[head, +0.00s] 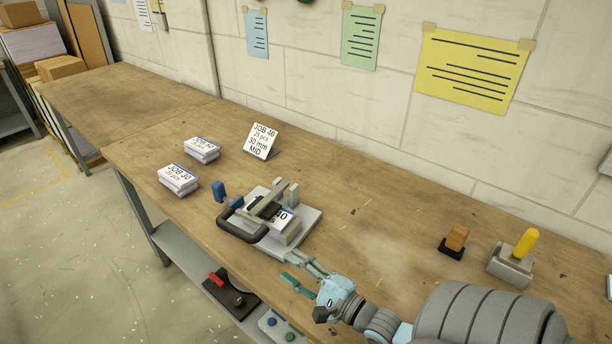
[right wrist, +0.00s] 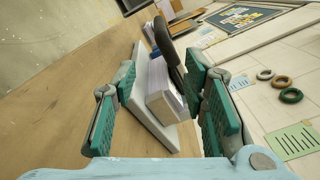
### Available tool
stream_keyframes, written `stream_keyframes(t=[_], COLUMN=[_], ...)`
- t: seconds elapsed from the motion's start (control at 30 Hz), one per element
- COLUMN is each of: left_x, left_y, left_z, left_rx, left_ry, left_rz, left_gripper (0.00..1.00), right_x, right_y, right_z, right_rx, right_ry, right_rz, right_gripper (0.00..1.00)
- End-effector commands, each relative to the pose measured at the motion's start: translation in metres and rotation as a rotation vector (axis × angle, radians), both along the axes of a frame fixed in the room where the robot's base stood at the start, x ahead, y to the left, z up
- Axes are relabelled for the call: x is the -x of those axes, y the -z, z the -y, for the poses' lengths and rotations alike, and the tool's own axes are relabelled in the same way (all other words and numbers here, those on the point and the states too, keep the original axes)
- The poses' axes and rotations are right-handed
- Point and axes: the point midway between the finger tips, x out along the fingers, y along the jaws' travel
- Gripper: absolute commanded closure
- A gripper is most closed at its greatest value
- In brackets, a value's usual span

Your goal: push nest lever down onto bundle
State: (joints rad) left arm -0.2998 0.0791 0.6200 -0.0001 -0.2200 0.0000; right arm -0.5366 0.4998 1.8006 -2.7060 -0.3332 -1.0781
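The nest (head: 304,229) is a grey plate with upright blocks on the bench. A paper bundle (head: 287,221) with a white label sits in it; its stacked edge shows in the right wrist view (right wrist: 160,85). A dark, bent bar-shaped lever (head: 242,236) runs around the nest's front left side, and a dark curved part (right wrist: 167,45) shows beyond the bundle in the right wrist view. My right gripper (head: 294,267) is open and empty, in front of the nest at its near right. Its teal fingers (right wrist: 160,105) stand apart, with nest and bundle between them in the picture. My left gripper is not in view.
Two bundle stacks (head: 178,181) (head: 202,150) and a job card (head: 262,140) stand left of the nest. An orange-topped block (head: 456,238) and a yellow-handled tool (head: 515,262) stand at the right. Bench between is clear. A shelf (head: 199,273) below holds tools.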

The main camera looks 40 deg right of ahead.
Motion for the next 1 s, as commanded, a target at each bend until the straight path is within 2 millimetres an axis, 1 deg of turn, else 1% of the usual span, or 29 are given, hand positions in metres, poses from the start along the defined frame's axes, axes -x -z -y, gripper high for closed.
stream_keyframes(t=[0.03, 0.2, 0.33, 0.57, 0.67, 1.0], left_x=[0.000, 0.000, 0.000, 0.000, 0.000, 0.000], left_y=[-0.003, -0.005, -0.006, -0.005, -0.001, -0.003], left_z=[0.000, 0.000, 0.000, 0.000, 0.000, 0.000], left_rx=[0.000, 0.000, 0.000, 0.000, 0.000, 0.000], left_ry=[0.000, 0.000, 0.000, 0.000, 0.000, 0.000], left_rz=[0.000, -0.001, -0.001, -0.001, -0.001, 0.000], left_gripper=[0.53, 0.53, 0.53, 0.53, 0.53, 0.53], right_x=[0.006, 0.023, 0.031, 0.032, 0.032, 0.031], right_y=[-0.001, 0.000, -0.001, 0.000, 0.001, 0.000], right_z=[0.001, 0.003, 0.004, 0.004, 0.004, 0.004], right_rx=[0.000, -0.001, 0.000, -0.001, -0.001, -0.001], right_ry=[0.000, 0.000, 0.000, 0.000, -0.001, 0.000], right_rz=[-0.002, -0.002, 0.000, 0.000, 0.000, 0.000], right_gripper=[0.60, 0.60, 0.60, 0.60, 0.60, 0.60])
